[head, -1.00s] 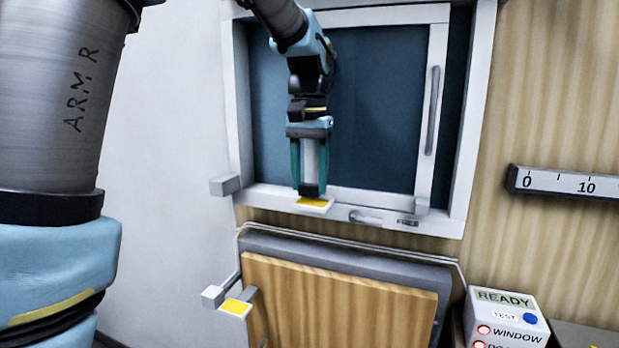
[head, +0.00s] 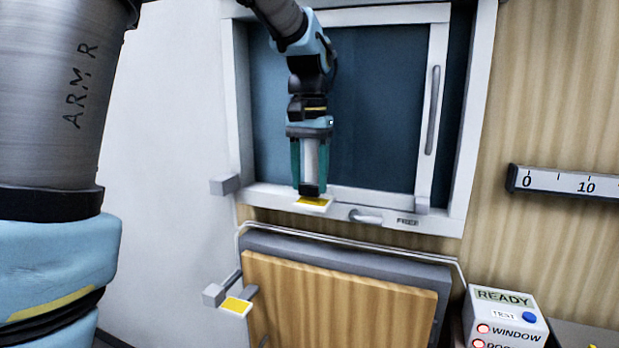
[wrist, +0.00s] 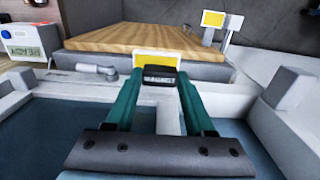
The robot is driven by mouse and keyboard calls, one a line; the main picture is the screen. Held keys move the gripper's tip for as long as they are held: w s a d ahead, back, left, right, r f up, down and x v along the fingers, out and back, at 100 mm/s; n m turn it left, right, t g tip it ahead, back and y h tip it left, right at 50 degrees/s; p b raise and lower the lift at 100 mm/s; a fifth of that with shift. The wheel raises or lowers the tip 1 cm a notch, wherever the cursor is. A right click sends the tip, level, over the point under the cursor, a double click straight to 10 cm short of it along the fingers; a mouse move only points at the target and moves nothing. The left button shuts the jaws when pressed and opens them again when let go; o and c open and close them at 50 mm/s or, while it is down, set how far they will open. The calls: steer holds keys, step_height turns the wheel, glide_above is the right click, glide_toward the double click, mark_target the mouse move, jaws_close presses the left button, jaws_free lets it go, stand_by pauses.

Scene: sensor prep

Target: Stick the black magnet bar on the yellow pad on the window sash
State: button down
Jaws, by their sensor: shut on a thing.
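My gripper (head: 309,190) hangs in front of the window with its green fingers pointing down. It is shut on the black magnet bar (head: 309,190), which also shows between the fingertips in the wrist view (wrist: 159,75). The yellow pad (head: 313,202) on the window sash (head: 375,198) is directly at the bar's lower end. The pad also shows just past the bar in the wrist view (wrist: 155,60). I cannot tell whether bar and pad touch. The bar hides part of the pad.
A second yellow pad (head: 236,306) is on a bracket by the wooden door (head: 340,305) below. A grey block (head: 225,186) juts out at the sash's left. A latch handle (head: 366,216) is right of the pad. A READY box (head: 505,318) stands at lower right.

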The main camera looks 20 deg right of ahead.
steer(key=shift+f, duration=0.6)
stand_by(1.1)
steer(key=c, duration=0.8)
jaws_free()
steer(key=shift+c, duration=0.2)
jaws_close()
